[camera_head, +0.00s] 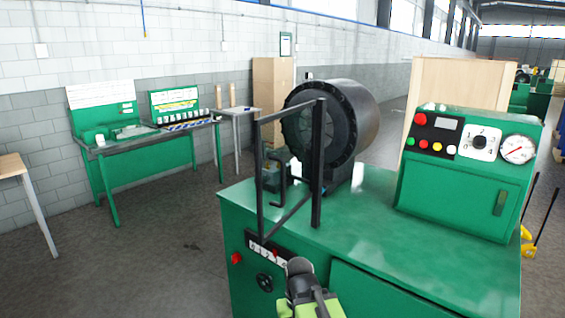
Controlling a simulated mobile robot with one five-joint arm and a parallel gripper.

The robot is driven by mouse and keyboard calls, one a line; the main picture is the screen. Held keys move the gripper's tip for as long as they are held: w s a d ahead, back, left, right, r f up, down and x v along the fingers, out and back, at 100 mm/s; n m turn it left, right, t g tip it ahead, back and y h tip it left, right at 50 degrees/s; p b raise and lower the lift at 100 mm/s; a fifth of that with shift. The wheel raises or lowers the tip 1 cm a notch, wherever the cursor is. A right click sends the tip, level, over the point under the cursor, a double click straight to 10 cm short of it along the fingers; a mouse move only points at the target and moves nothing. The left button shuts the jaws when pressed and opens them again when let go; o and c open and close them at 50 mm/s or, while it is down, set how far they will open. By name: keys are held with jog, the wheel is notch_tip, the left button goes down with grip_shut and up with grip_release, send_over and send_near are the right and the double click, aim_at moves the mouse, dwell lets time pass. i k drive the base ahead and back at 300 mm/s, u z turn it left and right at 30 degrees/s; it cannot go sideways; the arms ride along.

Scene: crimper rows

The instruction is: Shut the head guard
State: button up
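The head guard (259,185) is a black rectangular frame with a handle (276,182). It stands swung out from the round black crimper head (345,120), its left side reaching out past the front edge of the green machine bench. A thick upright post at its right side stands on the bench in front of the head. The guard is open. Part of my arm, yellow-green with a grey rounded end (300,267), shows at the bottom, below the guard and in front of the bench. I cannot make out gripper fingertips.
A green control box (455,190) with buttons and a gauge (517,149) stands on the bench at right. The bench front has a red button (236,258) and a black knob (264,281). A green worktable (150,143) stands by the left wall. The floor left of the bench is clear.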

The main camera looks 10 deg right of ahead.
aim_at(262, 239)
jog(key=z, duration=0.45)
jog(key=k, duration=0.4)
jog(key=u, duration=1.55)
jog(key=k, duration=0.5)
jog(key=u, duration=0.25)
jog(key=i, duration=0.5)
jog(key=u, duration=0.05)
